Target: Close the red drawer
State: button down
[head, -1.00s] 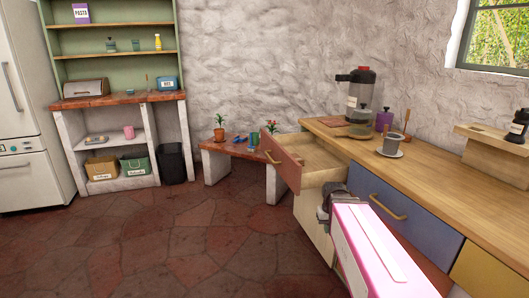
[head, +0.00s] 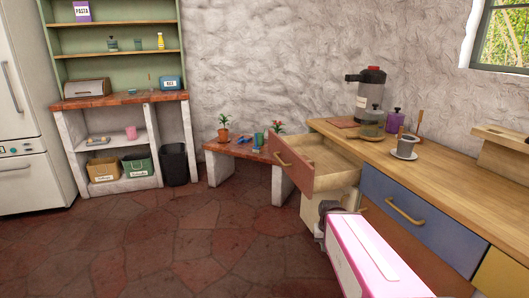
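The red drawer (head: 298,172) sticks out from the left end of the wooden counter. It is pulled open, and its bare wooden inside shows. Its front carries a brass handle (head: 281,159) and faces left. My gripper (head: 325,212), at the end of my pink arm, is low in front of the counter. In the picture it lies below and to the right of the drawer front. It is small and dark, and its fingers are too unclear to tell open from shut. I see nothing held in it.
A blue drawer (head: 420,222) sits flush to the right. The counter top (head: 460,178) bears a coffee machine (head: 367,92), a purple bottle (head: 395,121) and a grey cup (head: 406,145). A low bench (head: 236,150) with plants stands behind the drawer. The floor at left is clear.

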aim_at(336, 167)
jog(key=i+j, duration=0.35)
jog(key=i+j+u, duration=0.1)
jog(key=i+j, duration=0.3)
jog(key=i, duration=0.15)
